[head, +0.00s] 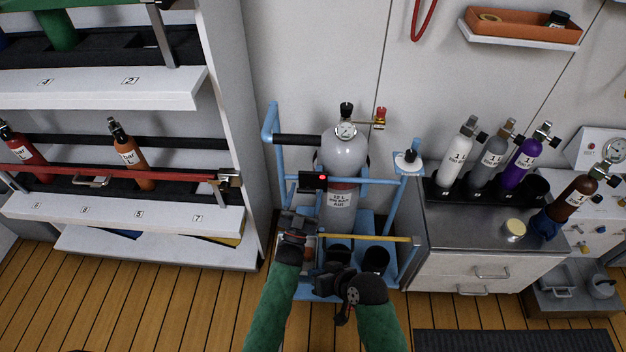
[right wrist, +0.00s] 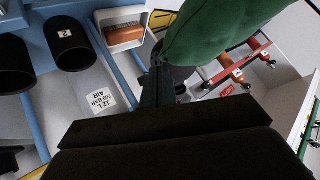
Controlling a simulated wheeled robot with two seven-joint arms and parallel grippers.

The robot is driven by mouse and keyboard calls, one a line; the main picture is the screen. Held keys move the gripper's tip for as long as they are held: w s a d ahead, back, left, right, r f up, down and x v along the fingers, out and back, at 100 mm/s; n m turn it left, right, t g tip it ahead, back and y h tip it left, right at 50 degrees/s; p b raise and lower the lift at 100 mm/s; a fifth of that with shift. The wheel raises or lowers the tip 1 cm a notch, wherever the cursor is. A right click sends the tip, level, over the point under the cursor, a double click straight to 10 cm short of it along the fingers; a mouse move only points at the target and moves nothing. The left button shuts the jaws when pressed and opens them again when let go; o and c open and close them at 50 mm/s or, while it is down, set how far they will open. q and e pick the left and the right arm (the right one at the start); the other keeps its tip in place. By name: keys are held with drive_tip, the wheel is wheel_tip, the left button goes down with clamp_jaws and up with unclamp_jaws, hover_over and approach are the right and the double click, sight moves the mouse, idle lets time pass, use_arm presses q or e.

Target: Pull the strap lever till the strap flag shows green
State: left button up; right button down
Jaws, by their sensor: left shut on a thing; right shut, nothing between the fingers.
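A grey cylinder (head: 345,153) with a gauge on top stands upright in a light blue trolley (head: 377,181). The strap flag, a small lit spot on a black box (head: 312,181) on the trolley's rail, shows red. My left gripper (head: 298,220) is just below this box, at the trolley's left side. It is shut on what appears to be the strap lever, which the gripper mostly hides. My right gripper (head: 333,278) is lower, over the front of the trolley, shut and empty. The cylinder's white label (right wrist: 103,101) shows in the right wrist view.
A shelf rack (head: 160,216) with red and orange bottles is at left. A cabinet (head: 478,250) with several bottles stands close at right. Wooden floor (head: 190,310) is free at lower left.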

drive_tip(key=w+a+r+n+g+y, duration=0.1)
drive_tip(key=w+a+r+y, duration=0.15)
drive_tip(key=w+r, duration=0.2)
drive_tip(key=w+a+r+n+y, duration=0.1)
drive_tip(key=w+a+r+n, duration=0.15)
drive_tip(key=r, duration=0.25)
wheel_tip(320, 180, up, 5)
drive_tip(key=n+g, duration=0.6)
hover_over(307, 190)
drive_tip(key=s+d, duration=0.1)
drive_tip(key=s, duration=0.1)
drive_tip(key=w+d+r+n+g+h, duration=0.2)
drive_tip(key=w+d+r+n, duration=0.1)
drive_tip(key=w+d+r, duration=0.45)
drive_tip(key=s+a+f, duration=0.3)
drive_tip(key=a+f, duration=0.4)
drive_tip(key=f, duration=0.3)
drive_tip(key=shift+s+f, duration=0.25)
drive_tip(key=shift+s, duration=0.15)
drive_tip(key=shift+m, duration=0.25)
drive_tip(key=shift+s+d+f, duration=0.1)
